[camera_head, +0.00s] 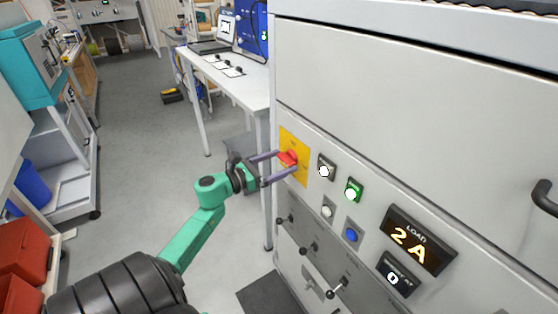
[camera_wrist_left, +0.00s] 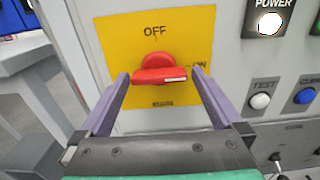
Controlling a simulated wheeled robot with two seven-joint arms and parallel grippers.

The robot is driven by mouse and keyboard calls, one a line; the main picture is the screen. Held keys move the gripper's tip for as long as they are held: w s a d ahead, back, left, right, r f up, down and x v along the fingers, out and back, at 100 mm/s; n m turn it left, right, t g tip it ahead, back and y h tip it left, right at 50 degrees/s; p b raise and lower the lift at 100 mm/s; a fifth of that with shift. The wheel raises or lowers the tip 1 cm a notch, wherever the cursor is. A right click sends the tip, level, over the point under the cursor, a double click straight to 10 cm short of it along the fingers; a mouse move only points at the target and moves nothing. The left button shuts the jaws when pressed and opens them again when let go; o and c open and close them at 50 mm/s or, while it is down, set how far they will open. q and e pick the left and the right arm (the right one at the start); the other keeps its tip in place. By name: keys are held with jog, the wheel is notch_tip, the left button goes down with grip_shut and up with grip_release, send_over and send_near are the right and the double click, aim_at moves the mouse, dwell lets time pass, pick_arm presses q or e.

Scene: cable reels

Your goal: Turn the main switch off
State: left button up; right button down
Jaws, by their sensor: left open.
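The main switch is a red rotary knob (camera_head: 288,158) on a yellow plate (camera_head: 301,150) on the front of the grey cabinet. In the left wrist view the knob (camera_wrist_left: 157,68) lies level, its white-marked end toward ON on the right; OFF is written above it. My left gripper (camera_head: 279,167) is open, its two purple fingers on either side of the knob. In the left wrist view the fingers (camera_wrist_left: 160,80) reach the knob's left and right ends; whether they touch it I cannot tell. My right gripper is not in view.
Right of the plate are a white POWER lamp (camera_head: 325,171), a lit green button (camera_head: 353,190), a blue button (camera_head: 351,234) and a LOAD display (camera_head: 410,243) reading 2 A. Small levers (camera_head: 308,249) sit below. A white table (camera_head: 236,82) stands behind, left of the cabinet.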

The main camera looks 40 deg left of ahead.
pick_arm(q)
jog(key=shift+a, duration=0.1)
jog(key=c, duration=1.1)
jog(key=shift+n, duration=1.5)
jog(key=n, duration=0.4)
jog(key=shift+r+n+p, duration=0.15)
jog(key=shift+n+p, duration=0.15)
jog(key=shift+p, duration=0.1)
jog(key=n+p, duration=0.2)
jog(key=n, duration=0.3)
jog(key=shift+r, duration=0.1)
jog(key=n+p, duration=0.2)
jog(key=n, duration=0.3)
jog(key=shift+n, duration=0.3)
